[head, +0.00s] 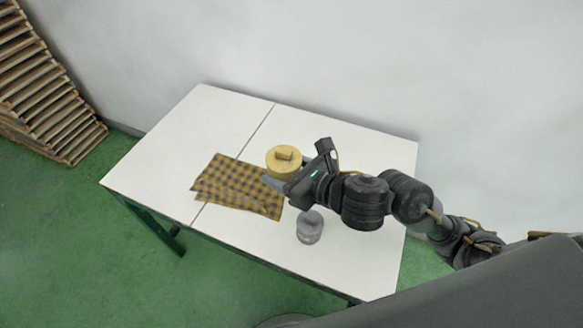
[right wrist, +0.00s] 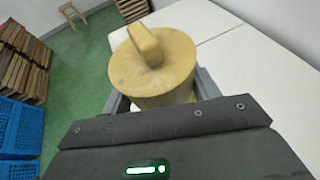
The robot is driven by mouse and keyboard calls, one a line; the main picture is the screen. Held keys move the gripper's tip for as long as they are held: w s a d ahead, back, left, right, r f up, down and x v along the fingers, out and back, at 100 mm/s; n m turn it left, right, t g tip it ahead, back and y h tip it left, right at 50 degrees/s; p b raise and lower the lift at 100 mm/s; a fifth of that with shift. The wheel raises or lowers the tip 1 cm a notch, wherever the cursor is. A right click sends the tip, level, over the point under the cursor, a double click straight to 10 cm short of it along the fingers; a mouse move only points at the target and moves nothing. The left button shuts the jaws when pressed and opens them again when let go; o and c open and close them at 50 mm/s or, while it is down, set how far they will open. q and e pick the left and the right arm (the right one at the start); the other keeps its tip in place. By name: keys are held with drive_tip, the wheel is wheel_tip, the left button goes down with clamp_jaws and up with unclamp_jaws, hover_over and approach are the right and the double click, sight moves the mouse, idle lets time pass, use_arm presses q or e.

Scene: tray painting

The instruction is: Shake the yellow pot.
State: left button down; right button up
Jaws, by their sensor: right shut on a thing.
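The yellow pot (head: 284,160) is a round tub with a bar-shaped knob on its lid. It is at the middle of the table in the head view and fills the upper middle of the right wrist view (right wrist: 160,72). My right gripper (head: 277,184) is shut on the yellow pot, with one finger on each side of its body (right wrist: 160,95). Whether the pot is lifted clear of the table is hard to tell. My left gripper is not in view.
A grey pot (head: 310,229) with a knob stands on the white table (head: 160,140), close below my right gripper. A folded checked cloth (head: 232,183) lies left of the yellow pot. The table's left part is clear. Wooden slatted pallets (head: 45,90) stand on the floor at left.

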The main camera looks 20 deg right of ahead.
drive_tip(key=d+p, duration=0.1)
drive_tip(key=d, duration=0.6)
drive_tip(key=a+b, duration=0.1)
drive_tip(key=a, duration=0.6)
drive_tip(key=shift+a, duration=0.25)
drive_tip(key=shift+d+p, duration=0.55)
drive_tip(key=shift+d, duration=3.2)
drive_tip(key=a+b, duration=0.1)
drive_tip(key=a, duration=0.6)
drive_tip(key=shift+a, duration=0.25)
drive_tip(key=shift+d, duration=0.2)
drive_tip(key=d+p, duration=0.1)
drive_tip(key=d, duration=0.6)
drive_tip(key=a+b, duration=0.1)
drive_tip(key=a, duration=0.6)
drive_tip(key=shift+a, duration=0.2)
drive_tip(key=d+p, duration=0.1)
drive_tip(key=d, duration=0.7)
drive_tip(key=a+b, duration=0.1)
drive_tip(key=a, duration=0.7)
drive_tip(key=d, duration=0.3)
drive_tip(key=shift+d+p, duration=0.3)
drive_tip(key=shift+d, duration=0.1)
